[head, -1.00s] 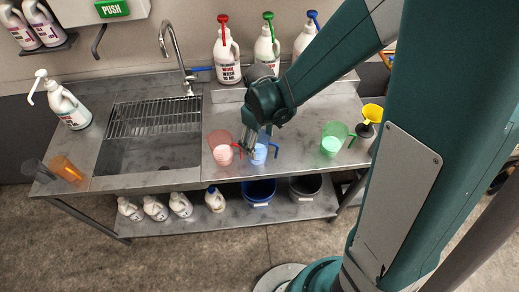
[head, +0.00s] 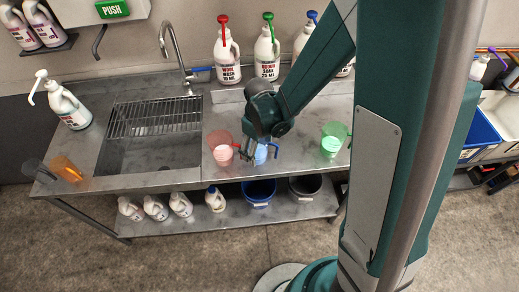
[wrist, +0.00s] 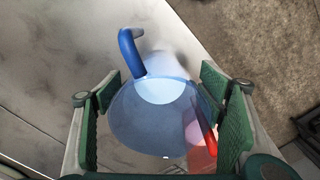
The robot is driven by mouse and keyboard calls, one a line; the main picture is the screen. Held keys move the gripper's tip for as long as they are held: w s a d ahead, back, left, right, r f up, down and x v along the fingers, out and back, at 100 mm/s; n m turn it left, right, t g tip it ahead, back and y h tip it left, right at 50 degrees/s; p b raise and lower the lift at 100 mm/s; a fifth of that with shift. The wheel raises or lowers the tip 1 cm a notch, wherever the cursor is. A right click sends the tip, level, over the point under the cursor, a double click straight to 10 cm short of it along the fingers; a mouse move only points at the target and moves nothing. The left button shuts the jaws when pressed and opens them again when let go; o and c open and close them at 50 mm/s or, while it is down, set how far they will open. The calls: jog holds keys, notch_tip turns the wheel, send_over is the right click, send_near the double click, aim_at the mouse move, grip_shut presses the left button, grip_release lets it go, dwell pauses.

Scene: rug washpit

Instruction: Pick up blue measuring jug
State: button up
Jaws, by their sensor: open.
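The blue measuring jug (head: 261,153) stands on the steel counter, partly hidden behind my gripper in the head view. In the wrist view the blue jug (wrist: 150,115) is seen from above, with its blue handle at the upper left and pale contents inside. My gripper (head: 247,155) is open and points down at the jug. In the wrist view the green finger pads of my gripper (wrist: 168,120) lie on either side of the jug, with a gap at the left; I cannot tell whether the right pad touches.
A red jug (head: 221,147) stands close beside the blue one on the left; its red handle shows near the right finger in the wrist view. A green jug (head: 333,139) stands to the right. The sink (head: 150,153) lies left. Large bottles (head: 226,60) stand behind.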

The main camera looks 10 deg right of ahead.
jog(key=shift+f, duration=0.25)
jog(key=shift+c, duration=0.6)
jog(key=c, duration=1)
